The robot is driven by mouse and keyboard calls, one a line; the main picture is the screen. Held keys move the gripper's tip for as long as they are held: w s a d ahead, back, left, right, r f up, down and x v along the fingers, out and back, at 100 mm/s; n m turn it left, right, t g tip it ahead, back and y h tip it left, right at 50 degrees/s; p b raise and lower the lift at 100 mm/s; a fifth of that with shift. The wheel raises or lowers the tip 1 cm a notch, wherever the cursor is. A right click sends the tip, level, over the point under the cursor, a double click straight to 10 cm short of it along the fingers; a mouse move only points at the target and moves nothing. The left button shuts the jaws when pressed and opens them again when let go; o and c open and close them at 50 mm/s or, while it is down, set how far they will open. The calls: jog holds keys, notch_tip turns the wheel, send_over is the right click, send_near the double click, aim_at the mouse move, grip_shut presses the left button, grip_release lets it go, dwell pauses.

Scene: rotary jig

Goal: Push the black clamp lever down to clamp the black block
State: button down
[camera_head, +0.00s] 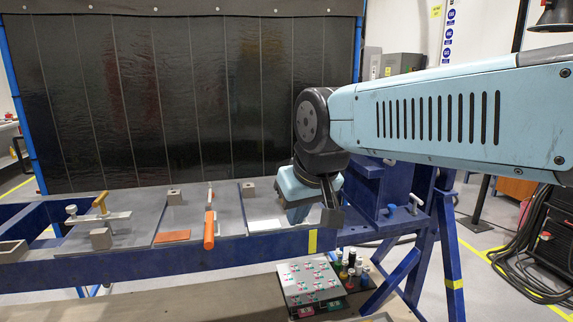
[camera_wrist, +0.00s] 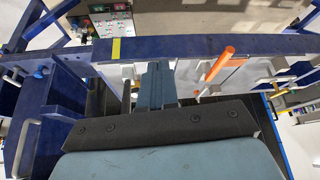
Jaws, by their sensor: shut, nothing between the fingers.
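My gripper (camera_head: 330,214) is shut and empty. In the head view it points down at the right end of the row of clamp plates, over the blue front beam. In the wrist view its closed fingers (camera_wrist: 155,85) reach toward that beam, left of the orange lever. I cannot tell whether my fingers touch anything.
An orange-handled clamp (camera_head: 209,230) stands left of my gripper, and a yellow-handled clamp (camera_head: 100,203) farther left. A blue upright housing (camera_head: 368,190) stands close on the right. A control box (camera_head: 310,284) with buttons is below the beam. A dark curtain (camera_head: 190,100) hangs behind.

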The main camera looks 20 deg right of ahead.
jog(key=w+d+r+m+g, duration=0.35)
jog(key=w+m, duration=0.25)
jog(key=w, duration=0.2)
jog(key=w+d+r+m+g, duration=0.2)
jog(key=w+d+r+m, duration=0.15)
jog(key=w+m, duration=0.4)
jog(key=w+d+r+m+g, duration=0.3)
jog(key=w+d+m, duration=0.25)
jog(key=w, duration=0.25)
jog(key=x, duration=0.9)
jog(key=shift+a+f, duration=0.35)
jog(key=shift+a, duration=0.05)
